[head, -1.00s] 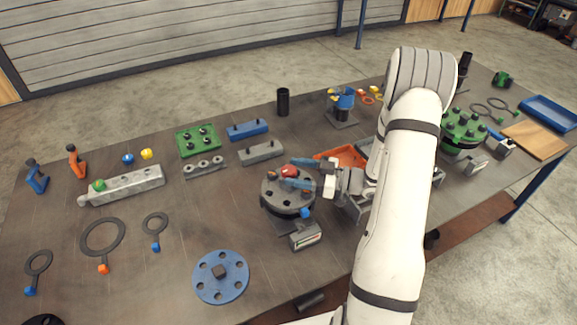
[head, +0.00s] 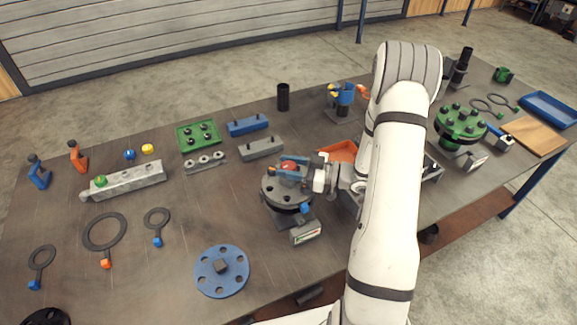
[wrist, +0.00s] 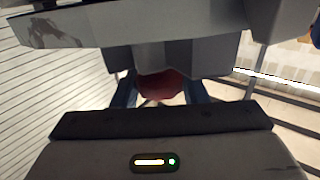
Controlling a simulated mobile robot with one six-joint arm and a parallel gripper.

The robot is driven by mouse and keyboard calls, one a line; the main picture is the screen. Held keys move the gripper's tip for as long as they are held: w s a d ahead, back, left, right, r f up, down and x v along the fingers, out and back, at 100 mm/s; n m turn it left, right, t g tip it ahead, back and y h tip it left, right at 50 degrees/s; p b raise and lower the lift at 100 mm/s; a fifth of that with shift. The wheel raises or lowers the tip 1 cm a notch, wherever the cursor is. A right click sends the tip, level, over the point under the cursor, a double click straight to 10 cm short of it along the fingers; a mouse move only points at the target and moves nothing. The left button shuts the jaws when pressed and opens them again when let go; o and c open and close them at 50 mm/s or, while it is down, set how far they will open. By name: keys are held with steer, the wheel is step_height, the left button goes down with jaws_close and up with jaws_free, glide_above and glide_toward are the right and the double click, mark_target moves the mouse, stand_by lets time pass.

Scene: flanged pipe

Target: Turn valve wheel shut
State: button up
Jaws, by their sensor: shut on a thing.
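A red wheel or knob (head: 288,166) sits on top of the dark grey round flange (head: 284,198) near the middle of the table. My gripper (head: 287,168) reaches in from the right with its blue fingers on both sides of the red part, shut on it. In the wrist view the red part (wrist: 163,86) shows between the two blue fingers, with its upper edge hidden by the gripper body. How far the wheel is turned cannot be told.
A grey box with a display (head: 305,232) stands just in front of the flange. An orange tray (head: 340,150) lies behind my arm, and a green flange (head: 461,124) stands to the right. The table's left part has free room between tools.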

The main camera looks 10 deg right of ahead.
steer(key=shift+c, duration=0.4)
steer(key=shift+f+m+t+b, duration=0.2)
steer(key=shift+m+t+b, duration=0.1)
steer(key=shift+t+b, duration=0.3)
steer(key=shift+r+m+t+h+b, duration=0.15)
steer(key=shift+m+t+h+b, duration=0.35)
steer(key=shift+h+b, duration=0.1)
steer(key=o, duration=0.9)
steer(key=shift+o, duration=0.2)
steer(key=shift+b+v, duration=1.1)
steer(key=shift+v, duration=2.8)
steer(key=shift+s, duration=0.1)
